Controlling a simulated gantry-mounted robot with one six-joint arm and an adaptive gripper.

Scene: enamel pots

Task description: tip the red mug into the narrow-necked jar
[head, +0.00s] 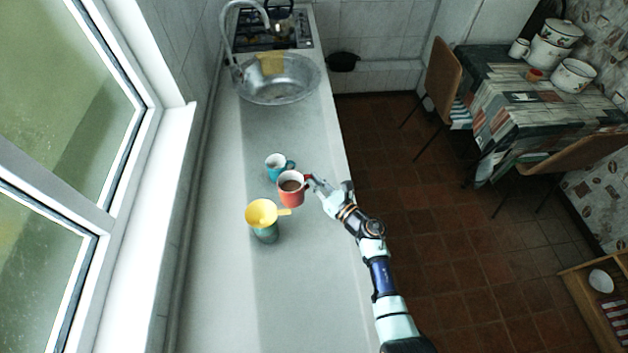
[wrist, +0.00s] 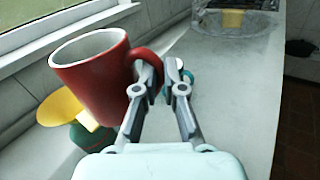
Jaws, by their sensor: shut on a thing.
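The red mug (head: 291,196) holds a brown content in the head view. My gripper (head: 312,183) is shut on the mug's handle, on its right side. In the wrist view the mug (wrist: 97,80) is large and leans somewhat in the picture, and my gripper's fingers (wrist: 164,80) close on its handle. The green jar (head: 266,235) stands on the counter just below and left of the mug, with a yellow funnel (head: 262,212) in its top. In the wrist view the jar (wrist: 92,142) and funnel (wrist: 68,110) are partly hidden behind the mug. The jar's neck is hidden.
A teal mug (head: 277,165) stands just behind the red mug. The counter (head: 300,300) is clear toward the front. A metal sink (head: 280,82) with a yellow cloth-like item (head: 271,63) is at the far end. A window sill runs along the left.

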